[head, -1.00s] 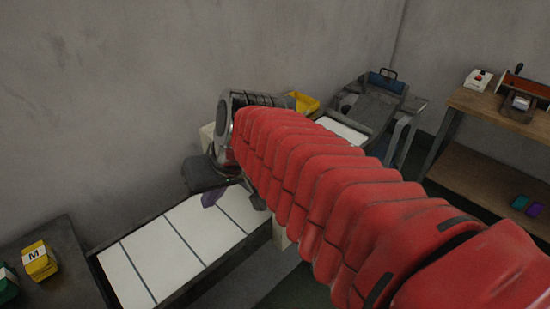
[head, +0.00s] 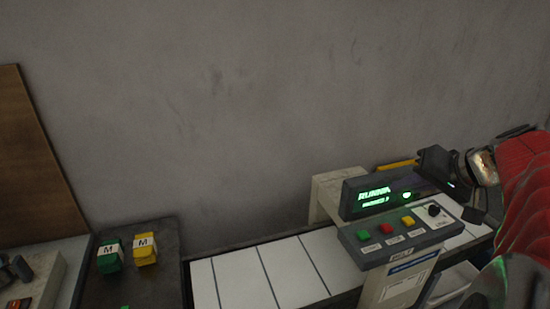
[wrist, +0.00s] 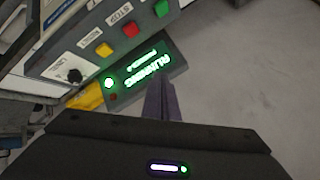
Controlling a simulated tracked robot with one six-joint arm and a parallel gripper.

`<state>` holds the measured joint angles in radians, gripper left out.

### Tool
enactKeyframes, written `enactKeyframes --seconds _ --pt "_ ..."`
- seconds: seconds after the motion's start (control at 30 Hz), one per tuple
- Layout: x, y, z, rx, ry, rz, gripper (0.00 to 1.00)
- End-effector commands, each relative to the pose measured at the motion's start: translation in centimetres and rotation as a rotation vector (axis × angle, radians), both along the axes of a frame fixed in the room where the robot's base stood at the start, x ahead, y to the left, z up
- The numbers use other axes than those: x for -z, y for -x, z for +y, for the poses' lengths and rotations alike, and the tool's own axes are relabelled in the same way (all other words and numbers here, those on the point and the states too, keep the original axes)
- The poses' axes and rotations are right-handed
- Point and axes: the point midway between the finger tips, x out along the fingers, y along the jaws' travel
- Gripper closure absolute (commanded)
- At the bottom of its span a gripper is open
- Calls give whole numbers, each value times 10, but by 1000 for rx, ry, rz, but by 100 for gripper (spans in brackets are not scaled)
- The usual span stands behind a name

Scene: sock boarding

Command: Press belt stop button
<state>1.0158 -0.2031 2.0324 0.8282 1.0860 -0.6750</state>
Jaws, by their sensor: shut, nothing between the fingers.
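The red stop button (head: 386,228) sits on the sloped control panel (head: 374,246) beside the belt, between a green button (head: 363,236) and a yellow button (head: 408,221). In the wrist view the red button (wrist: 131,30) lies by a STOP label, upper left of the fingers. The display (head: 380,193) glows green and reads RUNNING. My gripper (wrist: 168,100) is shut and empty. Its fingers overlap the display's edge in the wrist view and look clear of the buttons. In the head view its dark body is at the right, behind the panel; the fingertips are hard to make out.
A black knob (head: 434,210) is on the panel's right end. The white belt (head: 240,279) runs along the wall. A green pack (head: 110,257) and a yellow pack (head: 145,250), both marked M, sit on a dark table at left. A yellow bin (wrist: 88,97) is behind the panel.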

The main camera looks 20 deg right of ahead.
Motion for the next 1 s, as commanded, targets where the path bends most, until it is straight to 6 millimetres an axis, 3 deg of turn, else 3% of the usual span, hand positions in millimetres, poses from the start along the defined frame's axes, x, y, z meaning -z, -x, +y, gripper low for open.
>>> enactKeyframes --seconds 0.53,1.0 --pt "6 0 -1 1 -2 -1 100" --pt "51 0 -1 1 -2 0 100"
